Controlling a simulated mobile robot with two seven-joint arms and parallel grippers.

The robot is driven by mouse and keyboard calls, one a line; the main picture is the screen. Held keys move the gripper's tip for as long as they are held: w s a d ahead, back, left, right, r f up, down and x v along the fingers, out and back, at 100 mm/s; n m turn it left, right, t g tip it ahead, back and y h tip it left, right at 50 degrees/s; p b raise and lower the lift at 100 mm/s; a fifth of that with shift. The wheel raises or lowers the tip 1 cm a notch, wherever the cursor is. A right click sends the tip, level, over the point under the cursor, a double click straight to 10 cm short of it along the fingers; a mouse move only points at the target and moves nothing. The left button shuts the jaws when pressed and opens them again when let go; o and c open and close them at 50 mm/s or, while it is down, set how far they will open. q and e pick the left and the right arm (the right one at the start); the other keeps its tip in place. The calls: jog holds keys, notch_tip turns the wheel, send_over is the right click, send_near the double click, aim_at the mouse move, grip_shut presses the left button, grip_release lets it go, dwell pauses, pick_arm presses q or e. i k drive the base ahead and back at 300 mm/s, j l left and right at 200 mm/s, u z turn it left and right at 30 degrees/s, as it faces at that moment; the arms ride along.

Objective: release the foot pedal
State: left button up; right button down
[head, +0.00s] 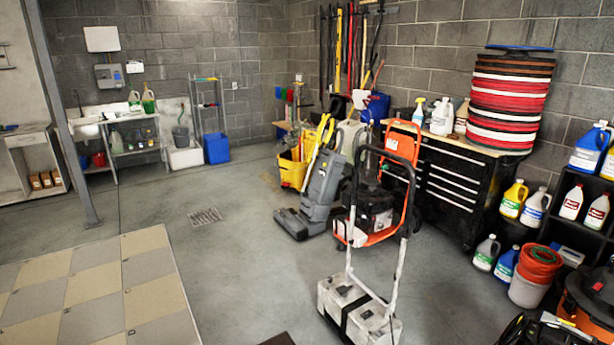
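No foot pedal can be made out in the head view. A floor machine (358,312) with a white, scuffed base, a dark strap and an upright handle stands at the front centre. A grey upright floor scrubber (322,182) stands behind it to the left. An orange-framed machine with a black body (376,212) stands behind the handle and is partly hidden by it. Neither of my grippers is in view.
A black tool chest (452,190) holds stacked red, white and black pads (508,100). A yellow mop bucket (292,170) stands behind the scrubber. Bottles and a red bucket (540,262) crowd the right. Checkered floor tiles (95,287) lie at left; the concrete between is mostly clear.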

aim_at(342, 290)
jog(key=i, duration=3.25)
jog(key=i+z, duration=0.2)
jog(key=z, duration=0.15)
